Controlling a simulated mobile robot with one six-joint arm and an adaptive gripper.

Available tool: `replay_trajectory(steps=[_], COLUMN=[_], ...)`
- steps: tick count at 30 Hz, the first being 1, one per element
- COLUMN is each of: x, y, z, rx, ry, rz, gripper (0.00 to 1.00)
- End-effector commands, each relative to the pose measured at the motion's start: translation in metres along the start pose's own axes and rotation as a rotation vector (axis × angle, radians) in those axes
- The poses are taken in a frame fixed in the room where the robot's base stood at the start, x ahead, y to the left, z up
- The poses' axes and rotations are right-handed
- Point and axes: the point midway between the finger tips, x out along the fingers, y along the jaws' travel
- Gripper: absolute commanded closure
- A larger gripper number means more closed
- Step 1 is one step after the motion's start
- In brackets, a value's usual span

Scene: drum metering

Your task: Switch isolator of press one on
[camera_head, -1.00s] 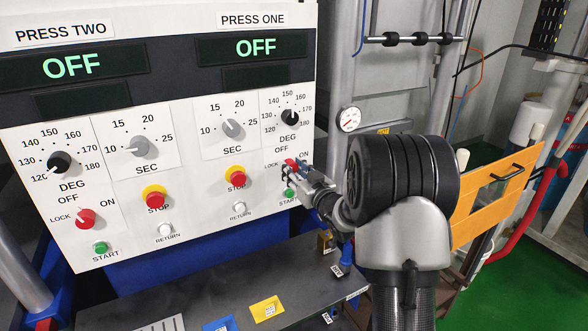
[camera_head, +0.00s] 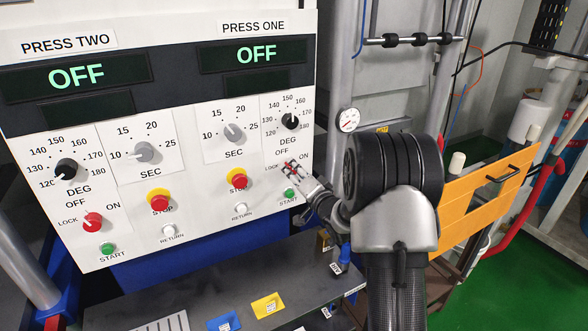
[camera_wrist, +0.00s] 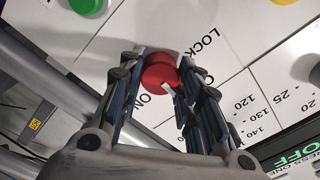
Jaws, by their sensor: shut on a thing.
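The red isolator knob of press one (camera_head: 288,167) is on the right panel, under the DEG dial, mostly covered by my fingers. My gripper (camera_head: 294,171) comes in from the lower right and is shut on this knob. In the wrist view the red knob (camera_wrist: 157,74) sits between my two fingers. LOCK shows on the other side. The press one display (camera_head: 257,54) reads OFF.
The green START button (camera_head: 290,194) is close below my fingers; the red STOP button (camera_head: 238,181) and white RETURN button (camera_head: 240,209) are to the left. Press two's red isolator (camera_head: 92,222) is at far left. A dark shelf (camera_head: 190,293) with coloured tags lies below.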

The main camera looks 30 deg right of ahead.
Motion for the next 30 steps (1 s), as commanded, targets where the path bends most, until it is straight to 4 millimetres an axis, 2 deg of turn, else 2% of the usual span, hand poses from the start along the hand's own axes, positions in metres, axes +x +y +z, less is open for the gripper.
replay_trajectory(steps=[30], x=[0.0000], y=[-0.0011], z=[-0.0011], rx=[0.948], ry=[0.001], rz=[0.001], gripper=[0.92])
